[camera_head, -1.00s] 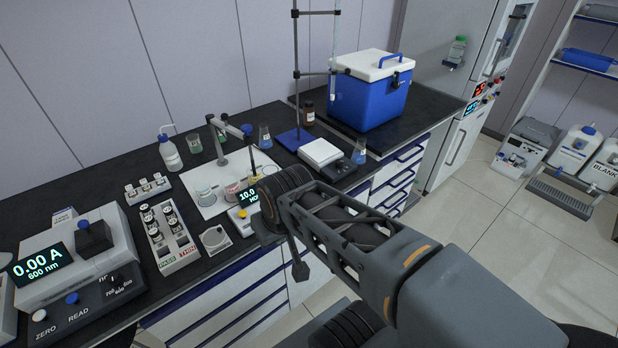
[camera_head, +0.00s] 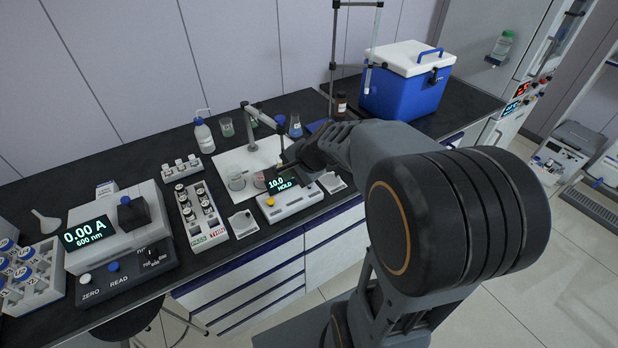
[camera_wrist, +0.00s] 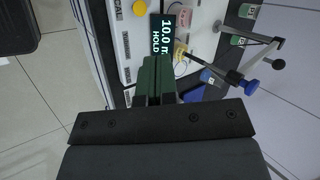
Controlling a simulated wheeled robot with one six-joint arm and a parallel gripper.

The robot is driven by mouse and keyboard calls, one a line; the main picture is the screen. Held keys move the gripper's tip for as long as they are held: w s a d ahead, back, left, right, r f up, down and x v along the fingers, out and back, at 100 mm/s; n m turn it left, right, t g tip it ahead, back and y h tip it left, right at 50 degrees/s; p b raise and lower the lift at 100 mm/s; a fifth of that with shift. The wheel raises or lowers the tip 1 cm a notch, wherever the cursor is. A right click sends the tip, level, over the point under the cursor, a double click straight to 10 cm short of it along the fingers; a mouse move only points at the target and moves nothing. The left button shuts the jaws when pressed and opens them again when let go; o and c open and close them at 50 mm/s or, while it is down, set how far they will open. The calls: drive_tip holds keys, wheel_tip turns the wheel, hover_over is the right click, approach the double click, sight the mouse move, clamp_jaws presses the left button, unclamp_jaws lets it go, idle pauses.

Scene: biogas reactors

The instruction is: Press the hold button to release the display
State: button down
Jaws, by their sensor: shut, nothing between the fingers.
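The conductivity-type meter (camera_head: 292,204) is a white box at the bench's front edge. Its dark display (camera_head: 284,184) reads 10.0 and HOLD, also legible in the wrist view (camera_wrist: 162,35). A round yellow button (camera_head: 270,201) sits at one end of the meter; in the wrist view the yellow button (camera_wrist: 140,8) is beside a CAL label.
Beakers (camera_head: 236,180) and a probe stand (camera_head: 250,130) are close behind the meter. A tube rack (camera_head: 199,212) and a spectrophotometer (camera_head: 118,238) stand to the left. A blue cooler (camera_head: 405,92) and a rod stand are at the back right.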

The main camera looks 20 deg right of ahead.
drive_tip(key=w+d+f+m+t+h+p, duration=0.1)
drive_tip(key=w+d+f+m+t, duration=0.1)
drive_tip(key=w+d+m, duration=0.5)
drive_tip(key=d+m, duration=0.1)
drive_tip(key=m, duration=0.2)
drive_tip(key=shift+d+f, duration=0.2)
drive_tip(key=shift+d, duration=0.15)
drive_tip(key=shift+w+f, duration=0.1)
wheel_tip(320, 180, down, 9)
drive_tip(key=b, duration=0.7)
drive_tip(key=shift+b, duration=0.35)
idle(1.2)
drive_tip(key=shift+f+b, duration=0.25)
drive_tip(key=shift+b, duration=0.25)
